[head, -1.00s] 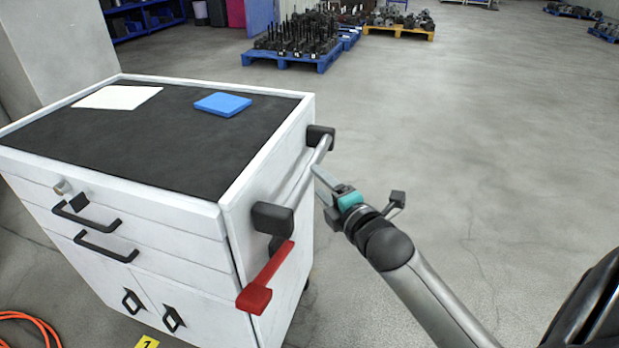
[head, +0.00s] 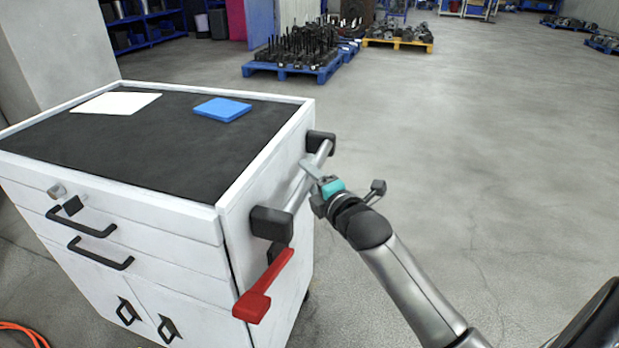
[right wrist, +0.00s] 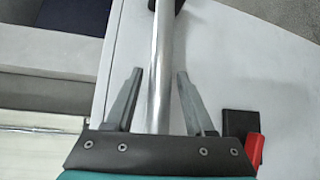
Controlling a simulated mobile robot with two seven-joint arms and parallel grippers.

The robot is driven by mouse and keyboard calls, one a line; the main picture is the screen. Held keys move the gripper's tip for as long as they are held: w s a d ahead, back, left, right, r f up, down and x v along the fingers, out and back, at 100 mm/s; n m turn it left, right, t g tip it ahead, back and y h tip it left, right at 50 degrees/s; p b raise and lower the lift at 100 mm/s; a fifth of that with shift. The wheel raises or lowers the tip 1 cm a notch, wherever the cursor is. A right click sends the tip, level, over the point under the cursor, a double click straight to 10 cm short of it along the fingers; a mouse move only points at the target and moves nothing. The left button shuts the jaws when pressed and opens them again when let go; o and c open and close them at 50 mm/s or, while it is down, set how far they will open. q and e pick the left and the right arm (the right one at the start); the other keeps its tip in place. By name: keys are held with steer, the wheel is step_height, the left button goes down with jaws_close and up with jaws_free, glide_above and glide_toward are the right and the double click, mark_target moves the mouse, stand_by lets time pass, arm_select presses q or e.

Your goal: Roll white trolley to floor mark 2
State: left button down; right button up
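The white trolley (head: 190,265) stands at the left in the head view, its dark top carrying a white sheet (head: 118,102) and a blue pad (head: 222,109). A grey bar handle (head: 298,194) in black mounts runs along its right side, above a red lever (head: 264,287). My right gripper (head: 314,180) is at this handle. In the right wrist view, its two fingers (right wrist: 158,78) are spread, with the handle bar (right wrist: 162,45) between them and gaps on both sides. My left gripper is not in view. Floor mark 2 does not show.
Wide bare concrete floor (head: 480,150) lies to the right of and beyond the trolley. A blue pallet (head: 290,68) with dark parts and a yellow pallet (head: 398,42) stand at the back. A pillar (head: 55,50) is behind the trolley. An orange hose (head: 25,330) lies at lower left.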

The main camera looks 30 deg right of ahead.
jaws_close()
stand_by(1.2)
